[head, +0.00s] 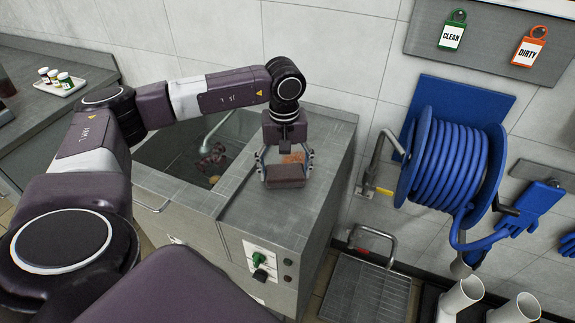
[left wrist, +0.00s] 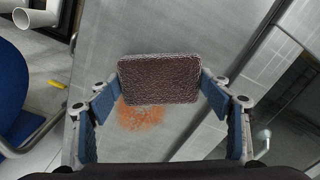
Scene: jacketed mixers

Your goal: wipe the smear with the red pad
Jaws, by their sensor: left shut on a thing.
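The pad (head: 285,176) is a dark reddish-brown block. My left gripper (head: 284,170) points down over the metal worktop beside the sink and is shut on the pad, one finger at each end. In the left wrist view the pad (left wrist: 160,79) sits between the blue fingertips. The smear (head: 293,158) is a rusty orange patch on the worktop, just behind the pad in the head view. It also shows in the left wrist view (left wrist: 141,116), partly covered by the pad's edge. I cannot tell whether the pad touches the worktop. My right gripper is out of view.
An open sink basin (head: 185,150) with dark objects in it lies left of the worktop (head: 262,205). A green and a black knob are on the front panel (head: 262,262). A blue hose reel (head: 450,160) hangs on the wall at right. A tray of bottles (head: 62,84) stands far left.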

